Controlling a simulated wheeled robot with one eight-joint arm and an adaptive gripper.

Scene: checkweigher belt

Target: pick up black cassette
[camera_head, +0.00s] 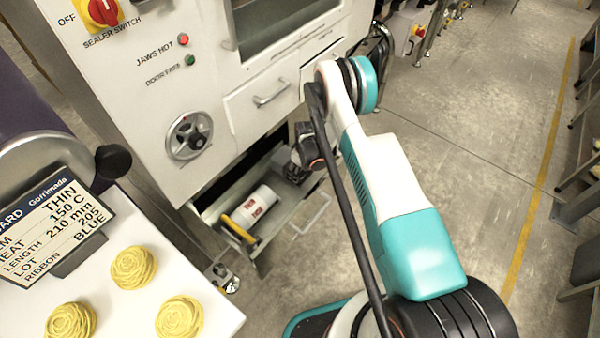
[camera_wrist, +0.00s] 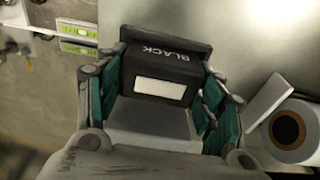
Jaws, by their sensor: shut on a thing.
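The black cassette (camera_wrist: 150,62) fills the middle of the wrist view, with the word BLACK and a blank white label on its face. My gripper (camera_wrist: 160,95) is shut on it, with a teal finger on each side. In the head view my gripper (camera_head: 299,160) is at the open drawer below the machine's front. There the cassette is hard to make out among the gripper parts. I cannot tell whether the cassette still touches the drawer floor.
A white roll with red lettering (camera_head: 258,204) lies in the open drawer (camera_head: 287,218); a roll (camera_wrist: 292,128) also shows close on the right in the wrist view. The machine front (camera_head: 130,75) rises behind. A white table with yellow nests (camera_head: 133,268) and a sign (camera_head: 50,225) stands left.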

